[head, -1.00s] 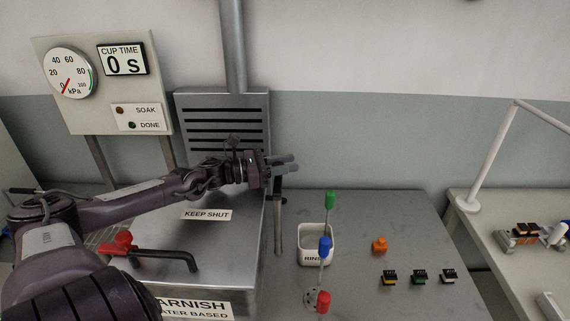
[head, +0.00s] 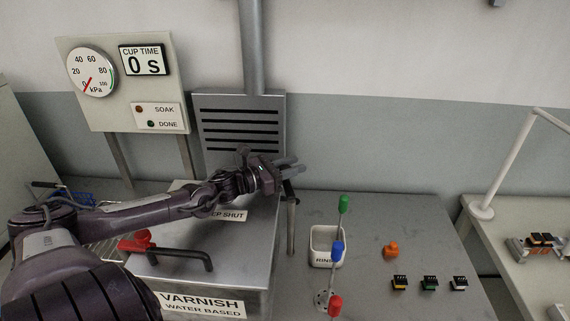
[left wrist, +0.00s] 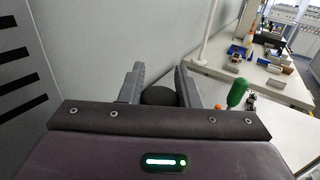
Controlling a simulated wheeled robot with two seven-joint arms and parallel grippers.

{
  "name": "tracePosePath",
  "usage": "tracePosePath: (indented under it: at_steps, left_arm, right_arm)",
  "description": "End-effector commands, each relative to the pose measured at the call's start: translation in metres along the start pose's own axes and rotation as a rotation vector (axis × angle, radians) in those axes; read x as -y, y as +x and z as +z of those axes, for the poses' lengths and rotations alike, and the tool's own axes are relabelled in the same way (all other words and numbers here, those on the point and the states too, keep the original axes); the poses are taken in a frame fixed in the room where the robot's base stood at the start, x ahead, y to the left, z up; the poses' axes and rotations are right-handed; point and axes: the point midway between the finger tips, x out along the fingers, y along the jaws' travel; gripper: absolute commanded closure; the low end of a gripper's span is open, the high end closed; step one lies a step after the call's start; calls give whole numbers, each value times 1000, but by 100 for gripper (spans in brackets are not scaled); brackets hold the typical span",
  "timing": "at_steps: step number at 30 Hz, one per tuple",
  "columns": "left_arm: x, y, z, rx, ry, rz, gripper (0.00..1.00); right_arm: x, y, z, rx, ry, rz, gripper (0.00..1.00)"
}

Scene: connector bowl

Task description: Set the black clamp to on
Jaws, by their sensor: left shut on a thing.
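The black clamp (head: 291,222) is an upright post with a dark handle at its top, at the right edge of the metal varnish box (head: 250,250). My left gripper (head: 292,165) is at the top of the post, its fingers pointing right. In the left wrist view a round black knob (left wrist: 158,97) sits between the two fingers, and the gripper (left wrist: 160,85) is shut on it. The fingers and wrist hide part of the handle, so its exact angle is unclear. My right gripper is not in view.
The box has a red handle part (head: 136,243) and a black bar (head: 208,262). A white rinse cup (head: 326,262) and rods with green (head: 344,204), blue and red (head: 335,306) knobs stand to the right. An orange piece (head: 391,250) and small connectors (head: 429,284) lie beyond. A gauge panel (head: 120,90) stands behind.

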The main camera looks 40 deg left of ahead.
Motion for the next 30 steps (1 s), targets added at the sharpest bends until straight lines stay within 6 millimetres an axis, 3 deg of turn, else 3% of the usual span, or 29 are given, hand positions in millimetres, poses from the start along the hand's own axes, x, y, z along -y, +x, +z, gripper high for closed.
tracePosePath:
  at_steps: [12, 28, 29, 30]
  left_arm:
    - [-2, -8, 1, -1, -1, 197, 100]
    - [-3, -10, 0, 0, 2, 227, 100]
    - [-3, -10, 0, 0, 2, 227, 69]
    - [-3, -10, 0, 0, 2, 227, 64]
  right_arm:
    - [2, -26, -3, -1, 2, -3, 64]
    - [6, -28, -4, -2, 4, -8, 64]
    - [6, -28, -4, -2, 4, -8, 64]
    - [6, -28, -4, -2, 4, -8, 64]
